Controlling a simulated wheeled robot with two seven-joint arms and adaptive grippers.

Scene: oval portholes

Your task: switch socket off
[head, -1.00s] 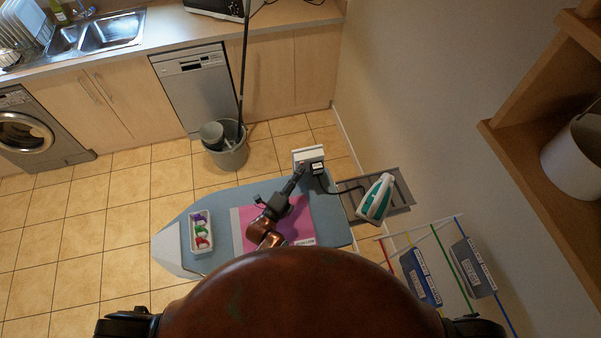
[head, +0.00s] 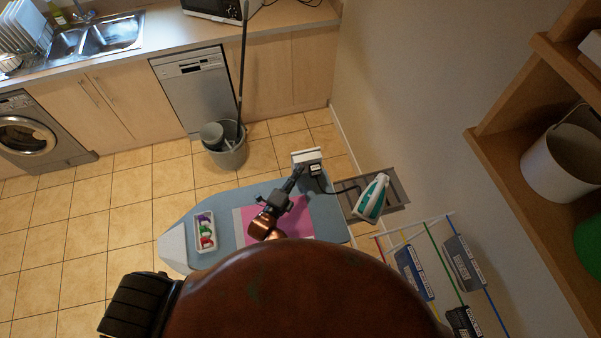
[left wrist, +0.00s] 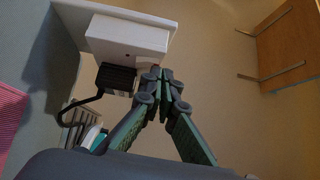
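The white socket box (head: 306,156) stands at the far right end of the ironing board. It also shows at the top of the left wrist view (left wrist: 127,37). A black plug (left wrist: 115,78) sits at its lower side, with a dark cord leading off. My left gripper (head: 299,171) is at the socket beside the plug. In the left wrist view its fingertips (left wrist: 161,74) are together, close to the socket's lower right edge. A small reddish spot shows behind the tips; I cannot tell whether they touch it. The switch's position is hidden. My right gripper is out of view.
The ironing board (head: 228,233) carries a pink cloth (head: 314,221) and a tray (head: 194,238) of colourful items. A teal-and-white iron (head: 372,198) rests on a rack at the right. A bucket (head: 229,153) with a mop stands behind. A drying rack and wooden shelf are at right.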

